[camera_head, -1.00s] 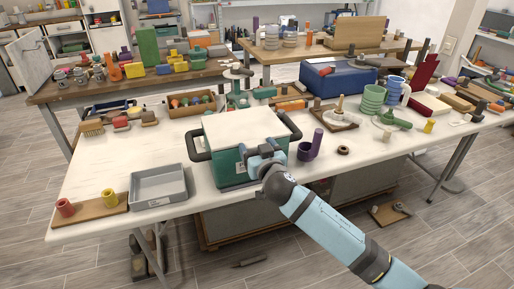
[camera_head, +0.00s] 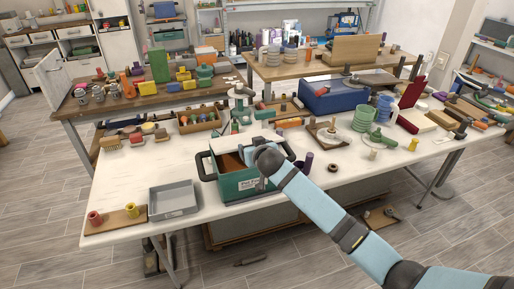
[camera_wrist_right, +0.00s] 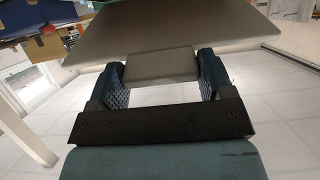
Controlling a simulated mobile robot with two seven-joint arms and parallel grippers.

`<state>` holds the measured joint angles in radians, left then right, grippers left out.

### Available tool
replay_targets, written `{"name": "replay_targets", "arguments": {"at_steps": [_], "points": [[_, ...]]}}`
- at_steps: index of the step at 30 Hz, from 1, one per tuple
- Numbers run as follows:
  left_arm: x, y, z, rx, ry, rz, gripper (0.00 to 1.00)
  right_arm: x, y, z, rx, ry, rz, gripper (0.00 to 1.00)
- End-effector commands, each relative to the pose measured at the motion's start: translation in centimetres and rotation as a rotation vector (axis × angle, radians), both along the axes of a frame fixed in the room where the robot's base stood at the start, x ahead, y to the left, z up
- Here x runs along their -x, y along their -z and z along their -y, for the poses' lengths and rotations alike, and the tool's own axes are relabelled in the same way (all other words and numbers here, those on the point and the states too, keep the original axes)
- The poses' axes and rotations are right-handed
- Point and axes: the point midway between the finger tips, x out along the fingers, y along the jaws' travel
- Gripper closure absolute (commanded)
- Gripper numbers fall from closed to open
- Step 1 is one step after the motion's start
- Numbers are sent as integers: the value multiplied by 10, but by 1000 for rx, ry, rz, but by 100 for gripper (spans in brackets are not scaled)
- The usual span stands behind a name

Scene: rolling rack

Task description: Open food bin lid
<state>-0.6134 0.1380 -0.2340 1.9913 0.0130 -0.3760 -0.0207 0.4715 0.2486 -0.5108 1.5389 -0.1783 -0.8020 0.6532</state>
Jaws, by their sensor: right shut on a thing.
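The food bin (camera_head: 236,188) is a green box with dark handles and a label on its front, standing near the front edge of the white table. Its top is open at the left and brown contents (camera_head: 229,164) show inside. My right gripper (camera_head: 266,157) is above the bin's right part. In the right wrist view my right gripper (camera_wrist_right: 162,72) is shut on the tab (camera_wrist_right: 158,65) of the lid (camera_wrist_right: 165,32), a flat grey-looking plate. In the head view my gripper and arm largely hide the lid. My left gripper is not in view.
A grey tray (camera_head: 173,199) and a board with red and yellow cups (camera_head: 120,217) stand left of the bin. A purple cylinder (camera_head: 307,162) is close on the right. A green device (camera_head: 240,108) stands behind. Bare white table lies at left.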

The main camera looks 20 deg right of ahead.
Motion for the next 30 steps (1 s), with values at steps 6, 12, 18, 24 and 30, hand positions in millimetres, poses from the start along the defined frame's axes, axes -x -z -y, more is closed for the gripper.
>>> {"name": "replay_targets", "arguments": {"at_steps": [6, 12, 18, 24, 30], "points": [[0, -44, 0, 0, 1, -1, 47, -28, -42, -2, -2, 0, -21, 69], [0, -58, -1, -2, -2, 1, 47, -57, -71, -3, -2, 0, -16, 69], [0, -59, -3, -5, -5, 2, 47, -90, -96, -4, -3, -1, -14, 68], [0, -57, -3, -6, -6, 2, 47, -124, -114, -4, -1, -1, -15, 69], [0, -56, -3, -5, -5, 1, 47, -152, -124, -5, -1, -1, -15, 69]]}}
